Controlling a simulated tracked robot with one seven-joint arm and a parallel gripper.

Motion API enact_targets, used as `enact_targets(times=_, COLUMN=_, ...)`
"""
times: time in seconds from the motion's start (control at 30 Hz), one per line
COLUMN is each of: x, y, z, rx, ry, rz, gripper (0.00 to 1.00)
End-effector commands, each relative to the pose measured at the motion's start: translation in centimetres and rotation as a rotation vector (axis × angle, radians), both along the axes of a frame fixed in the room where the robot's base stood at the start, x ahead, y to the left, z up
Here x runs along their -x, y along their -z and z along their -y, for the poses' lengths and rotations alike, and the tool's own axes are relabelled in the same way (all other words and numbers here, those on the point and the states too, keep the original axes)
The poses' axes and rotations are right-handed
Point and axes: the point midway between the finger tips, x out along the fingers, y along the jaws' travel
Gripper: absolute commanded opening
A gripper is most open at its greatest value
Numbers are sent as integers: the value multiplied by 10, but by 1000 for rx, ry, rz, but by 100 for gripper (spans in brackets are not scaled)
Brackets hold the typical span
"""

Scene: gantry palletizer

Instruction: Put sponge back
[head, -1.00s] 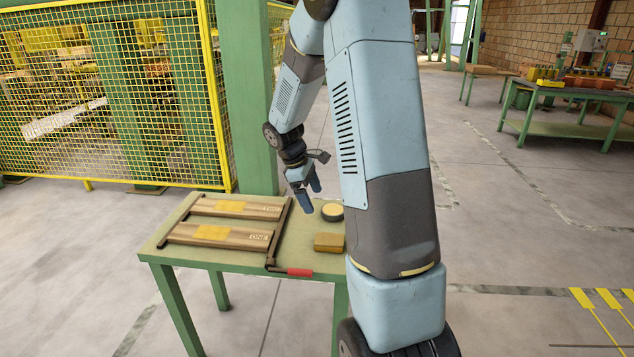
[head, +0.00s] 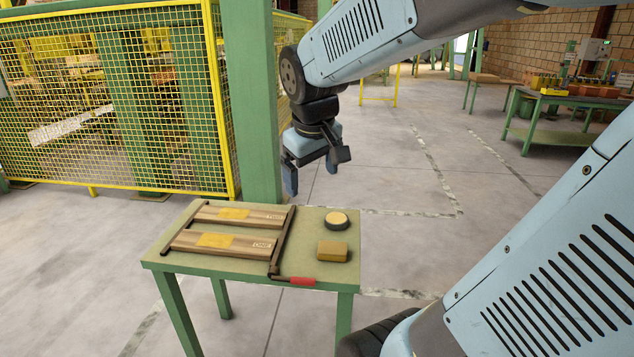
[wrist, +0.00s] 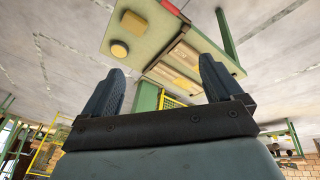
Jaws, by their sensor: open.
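The sponge (head: 332,250) looks like a tan-yellow block. It lies flat on the green table (head: 215,263), near its front right corner, and also shows in the wrist view (wrist: 133,22). A round dark tin with a pale yellow top (head: 336,219) stands just behind it, apart from it. My gripper (head: 312,175) is open and empty, fingers pointing down, above and beyond the table's back edge. In the wrist view my gripper (wrist: 162,66) has its two fingers wide apart with nothing between them.
Two wooden boards, one marked ONE (head: 225,243), lie in a dark frame on the table's left. A red handle (head: 302,281) lies at the front edge. A green post (head: 258,110) and yellow mesh fence (head: 110,110) stand behind.

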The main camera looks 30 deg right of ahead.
Motion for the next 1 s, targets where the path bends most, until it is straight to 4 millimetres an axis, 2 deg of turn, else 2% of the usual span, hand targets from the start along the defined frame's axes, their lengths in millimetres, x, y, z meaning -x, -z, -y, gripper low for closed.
enact_targets(times=0.03, x=12, y=-6, z=-4, rx=-22, ry=19, rz=33, gripper=93)
enact_targets(times=0.2, x=47, y=-16, z=-17, rx=-104, ry=90, rz=118, gripper=93)
enact_targets(times=0.4, x=74, y=-21, z=-23, rx=-180, ry=144, rz=181, gripper=93)
enact_targets(times=0.6, x=82, y=-21, z=-25, rx=-205, ry=160, rz=197, gripper=93)
enact_targets(times=1.0, x=82, y=-21, z=-25, rx=-204, ry=161, rz=197, gripper=93)
